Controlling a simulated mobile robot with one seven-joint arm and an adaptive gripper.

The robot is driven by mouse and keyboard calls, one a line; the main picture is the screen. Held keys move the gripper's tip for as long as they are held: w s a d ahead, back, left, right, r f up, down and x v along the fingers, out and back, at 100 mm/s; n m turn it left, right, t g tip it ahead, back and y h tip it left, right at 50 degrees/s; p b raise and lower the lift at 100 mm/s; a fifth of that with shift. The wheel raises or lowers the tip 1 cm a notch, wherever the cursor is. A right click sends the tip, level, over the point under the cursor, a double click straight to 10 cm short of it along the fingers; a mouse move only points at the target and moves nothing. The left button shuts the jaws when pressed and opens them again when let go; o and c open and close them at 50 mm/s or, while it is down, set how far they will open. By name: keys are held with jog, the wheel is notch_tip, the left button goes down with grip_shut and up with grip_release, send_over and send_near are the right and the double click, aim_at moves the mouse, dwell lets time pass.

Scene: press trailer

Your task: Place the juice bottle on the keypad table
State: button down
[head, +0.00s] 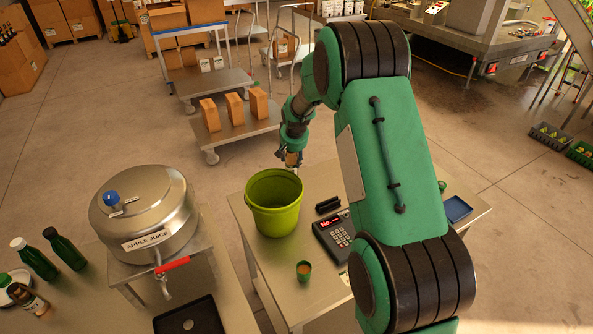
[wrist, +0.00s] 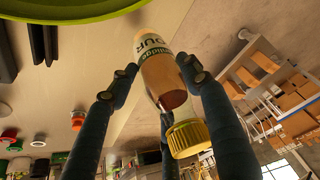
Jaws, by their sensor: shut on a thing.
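My gripper (wrist: 160,75) is shut on a clear bottle or jar (wrist: 186,138) with a gold cap and a pale label; only part of the lettering, "OUR", reads clearly. I cannot tell if it is the juice bottle. In the head view my gripper (head: 291,160) is small, just behind the green bucket, with the held thing barely visible. The keypad table (head: 268,262) is steel, with a keypad terminal (head: 335,236) on it. On the left bench are a labelled bottle with a green cap (head: 27,298) and two dark green bottles (head: 64,249).
The green bucket (head: 273,218), a small cup (head: 304,271) and a blue tray (head: 457,209) take up parts of the keypad table. Carts with boxes (head: 234,110) stand behind.

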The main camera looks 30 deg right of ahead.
aim_at(293, 167)
jog(key=shift+w+f, duration=0.1)
jog(key=shift+f, duration=0.95)
jog(key=shift+f, duration=1.9)
jog(key=c, duration=0.8)
grip_release()
jog(key=shift+f, duration=0.1)
jog(key=shift+c, duration=0.2)
jog(key=v, duration=1.2)
